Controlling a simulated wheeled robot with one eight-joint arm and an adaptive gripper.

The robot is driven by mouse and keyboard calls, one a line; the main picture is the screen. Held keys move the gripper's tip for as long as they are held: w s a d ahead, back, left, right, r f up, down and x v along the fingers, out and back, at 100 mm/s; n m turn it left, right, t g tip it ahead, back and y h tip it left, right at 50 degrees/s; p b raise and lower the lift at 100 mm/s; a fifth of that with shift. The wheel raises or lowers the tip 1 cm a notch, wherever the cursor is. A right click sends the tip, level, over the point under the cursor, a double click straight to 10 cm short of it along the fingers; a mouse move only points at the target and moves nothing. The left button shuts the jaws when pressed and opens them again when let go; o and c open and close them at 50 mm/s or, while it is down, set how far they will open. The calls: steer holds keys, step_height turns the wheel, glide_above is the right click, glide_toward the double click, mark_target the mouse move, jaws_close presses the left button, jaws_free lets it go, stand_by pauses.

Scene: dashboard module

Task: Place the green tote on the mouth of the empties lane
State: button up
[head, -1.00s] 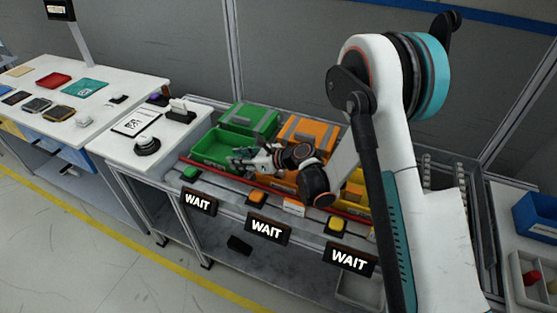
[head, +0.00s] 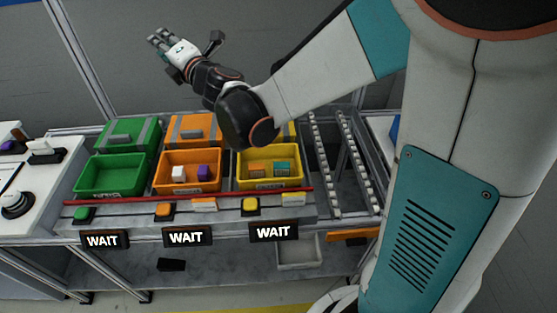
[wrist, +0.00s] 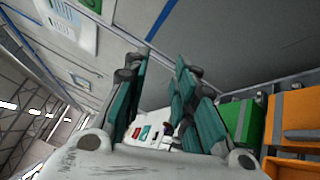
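The front green tote (head: 110,178) is open-topped, looks empty and sits in the left lane of the rack in the head view. A second green tote (head: 130,135) with a grey band stands behind it, and part of green tote surface shows in the wrist view (wrist: 240,118). My gripper (head: 160,40) is raised well above and behind the totes, fingers pointing up and left. In the wrist view its fingers (wrist: 158,100) are apart with nothing between them. A roller lane (head: 340,160) without totes lies at the right of the rack; I cannot tell if it is the empties lane.
Orange tote (head: 188,176) and yellow tote (head: 268,170) hold small blocks. A red rail (head: 190,197) runs along their front, above buttons and WAIT signs (head: 185,237). A white table (head: 40,165) is at left. The grey wall (head: 150,85) stands behind the rack.

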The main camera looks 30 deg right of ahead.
steer(key=s+d+r+m+g+h, duration=0.1)
steer(key=s+d+m+h, duration=0.5)
steer(key=d+m, duration=0.4)
steer(key=s+d+f+m+g, duration=0.2)
steer(key=s+f+m+g, duration=0.1)
steer(key=s, duration=0.5)
steer(key=s+d+f+m+g+h, duration=0.1)
steer(key=s+d+f+m+g, duration=0.2)
steer(key=s+f+m, duration=0.2)
steer(key=s+m, duration=0.2)
steer(key=s, duration=0.2)
steer(key=shift+d+m, duration=0.3)
steer(key=shift+m, duration=0.1)
steer(key=shift+o, duration=0.2)
steer(key=s+a+f+m+g+y, duration=0.1)
steer(key=s+f+m+g, duration=0.1)
steer(key=s, duration=0.3)
steer(key=s+a+f+m+g, duration=0.1)
steer(key=s+a+f+m, duration=0.1)
steer(key=s+f, duration=0.2)
steer(key=s, duration=0.2)
steer(key=shift+s+f+g+y, duration=0.3)
steer(key=shift+g+y, duration=0.1)
